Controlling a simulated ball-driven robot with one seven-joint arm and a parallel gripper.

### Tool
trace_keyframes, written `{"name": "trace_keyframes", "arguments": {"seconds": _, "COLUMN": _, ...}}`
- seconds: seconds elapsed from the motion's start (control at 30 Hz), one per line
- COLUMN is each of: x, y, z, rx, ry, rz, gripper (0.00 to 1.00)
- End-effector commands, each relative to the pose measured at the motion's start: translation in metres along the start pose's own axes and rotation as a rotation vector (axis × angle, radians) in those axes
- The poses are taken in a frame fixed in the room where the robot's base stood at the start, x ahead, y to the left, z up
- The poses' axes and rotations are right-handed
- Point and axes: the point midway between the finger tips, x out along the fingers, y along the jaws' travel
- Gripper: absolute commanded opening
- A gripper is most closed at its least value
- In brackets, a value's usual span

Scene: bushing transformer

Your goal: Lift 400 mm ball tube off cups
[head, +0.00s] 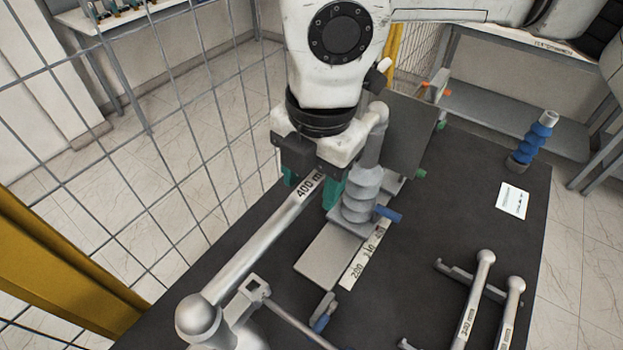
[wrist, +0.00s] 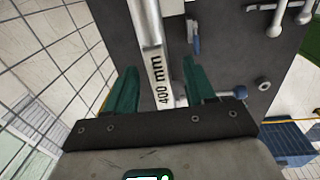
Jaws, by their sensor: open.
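The 400 mm ball tube (head: 250,243) is a silver tube with a ball at its near end, low left in the head view. Its "400 mm" label lies under my gripper (head: 311,188). The far end is hidden by my gripper, and I cannot make out the cups under the balls. In the wrist view the tube (wrist: 150,30) runs between the two green fingers of my gripper (wrist: 160,66). The fingers are open, one on each side of the label, with a visible gap to the tube.
A grey ribbed bushing (head: 362,194) stands close right of my gripper. Two shorter ball tubes (head: 472,305) lie front right. A blue ribbed bushing (head: 530,142) and a white card (head: 512,201) are at the back right. A wire fence (head: 130,180) runs along the left.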

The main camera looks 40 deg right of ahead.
Motion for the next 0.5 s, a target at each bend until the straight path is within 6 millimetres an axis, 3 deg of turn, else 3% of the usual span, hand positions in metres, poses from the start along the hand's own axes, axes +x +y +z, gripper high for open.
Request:
{"name": "trace_keyframes", "arguments": {"seconds": 0.07, "x": -0.0001, "y": 0.0, "z": 0.0, "rx": 0.0, "ry": 0.0, "rz": 0.0, "gripper": 0.52}}
{"name": "trace_keyframes", "arguments": {"seconds": 0.5, "x": -0.0005, "y": 0.0001, "z": 0.0, "rx": 0.001, "ry": 0.0, "rz": 0.0, "gripper": 0.1}}
